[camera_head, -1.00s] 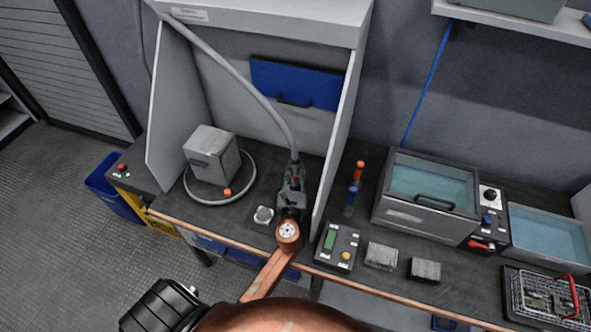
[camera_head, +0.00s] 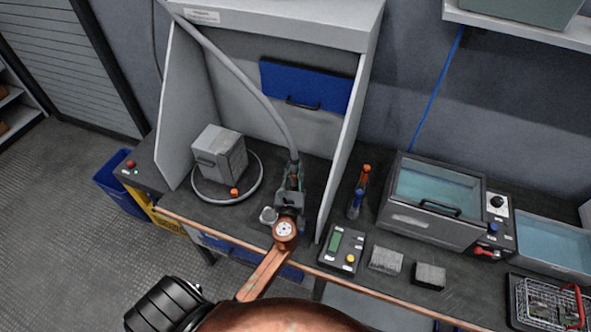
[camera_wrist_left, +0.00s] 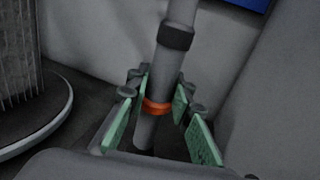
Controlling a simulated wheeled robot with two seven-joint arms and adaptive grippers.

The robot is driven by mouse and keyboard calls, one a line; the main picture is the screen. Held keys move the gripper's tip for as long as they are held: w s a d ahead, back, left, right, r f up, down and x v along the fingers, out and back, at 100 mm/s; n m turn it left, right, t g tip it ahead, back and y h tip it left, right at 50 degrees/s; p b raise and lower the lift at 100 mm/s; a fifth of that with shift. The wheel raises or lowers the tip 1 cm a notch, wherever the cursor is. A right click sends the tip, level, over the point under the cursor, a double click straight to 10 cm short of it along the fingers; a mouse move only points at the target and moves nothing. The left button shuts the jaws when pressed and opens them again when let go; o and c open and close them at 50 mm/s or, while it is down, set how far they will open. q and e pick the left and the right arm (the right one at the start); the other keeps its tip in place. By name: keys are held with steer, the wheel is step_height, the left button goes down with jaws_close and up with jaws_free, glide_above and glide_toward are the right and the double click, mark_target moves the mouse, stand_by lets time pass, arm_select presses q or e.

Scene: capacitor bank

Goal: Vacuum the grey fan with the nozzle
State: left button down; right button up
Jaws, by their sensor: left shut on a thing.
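A grey boxy unit (camera_head: 220,153), which I take to be the grey fan, sits on a round turntable (camera_head: 204,197) inside the booth. In the left wrist view its finned side (camera_wrist_left: 18,50) shows at the left edge. My left gripper (camera_head: 291,183) is shut on the nozzle (camera_wrist_left: 157,107), a grey tube with an orange ring. The ring lies between the green finger pads. A grey hose (camera_head: 240,75) runs from the nozzle up to the booth's top left. The nozzle is to the right of the unit and apart from it. My right gripper is out of view.
The booth's right wall (camera_head: 345,150) stands close to the right of my left gripper. A control box (camera_head: 342,247), finned blocks (camera_head: 386,260) and a tank (camera_head: 432,210) stand further right.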

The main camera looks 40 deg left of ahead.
arm_select(q)
steer(key=shift+s, duration=0.15)
stand_by(0.3)
steer(key=shift+a+v, duration=0.2)
steer(key=shift+v, duration=1.15)
steer(key=shift+d, duration=0.1)
steer(key=shift+w+d, duration=0.2)
steer(key=shift+d, duration=0.45)
steer(key=shift+w+d, duration=0.2)
steer(key=shift+d, duration=0.45)
steer(key=shift+r, duration=0.1)
step_height(320, 180, up, 7)
steer(key=p, duration=0.8)
glide_above(293, 172)
steer(key=d, duration=0.3)
steer(key=shift+s+d, duration=0.15)
